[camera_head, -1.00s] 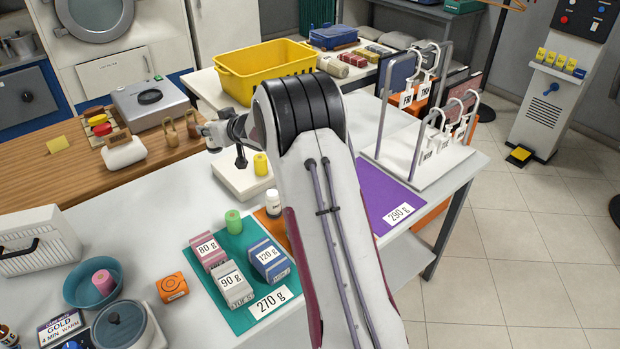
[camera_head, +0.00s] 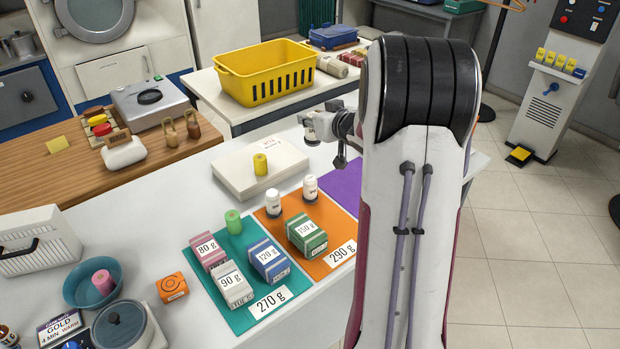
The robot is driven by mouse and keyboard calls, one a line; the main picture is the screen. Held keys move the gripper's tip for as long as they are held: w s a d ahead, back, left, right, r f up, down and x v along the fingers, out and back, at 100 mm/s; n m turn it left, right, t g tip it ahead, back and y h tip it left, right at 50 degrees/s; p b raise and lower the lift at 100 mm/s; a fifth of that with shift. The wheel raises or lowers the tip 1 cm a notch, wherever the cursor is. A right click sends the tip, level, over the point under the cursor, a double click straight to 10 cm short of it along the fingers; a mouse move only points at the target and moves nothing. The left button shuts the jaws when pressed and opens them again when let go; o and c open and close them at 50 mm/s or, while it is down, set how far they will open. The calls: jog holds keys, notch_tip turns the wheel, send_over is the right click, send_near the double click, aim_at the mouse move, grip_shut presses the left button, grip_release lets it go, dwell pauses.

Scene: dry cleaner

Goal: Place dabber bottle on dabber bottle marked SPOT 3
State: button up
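Two small white bottles with pale caps, which look like dabber bottles, stand upright on the orange mat: a left one (camera_head: 273,206) and a right one (camera_head: 310,189). Their markings are too small to read, so I cannot tell which is SPOT 3. My gripper (camera_head: 322,128) is above and behind the right bottle, near the white flat box. A small whitish piece with a dark lower edge shows at its end; I cannot tell whether it is a held bottle or part of the gripper. My arm hides much of the right side.
A yellow cylinder (camera_head: 260,165) stands on the white flat box (camera_head: 232,180). A green cylinder (camera_head: 233,222) and boxes marked 80 g, 90 g and 120 g sit on the green mat (camera_head: 237,318). A 150 g box (camera_head: 307,236) is on the orange mat (camera_head: 330,212). A purple mat (camera_head: 343,183) lies behind.

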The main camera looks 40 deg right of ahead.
aim_at(312, 145)
jog(key=shift+s+a+f, duration=0.25)
jog(key=shift+a+f, duration=0.35)
jog(key=shift+a, duration=0.15)
jog(key=shift+f, duration=0.1)
jog(key=shift+f, duration=3.05)
jog(key=shift+f, duration=1.9)
jog(key=shift+f, duration=0.1)
jog(key=o, duration=1.2)
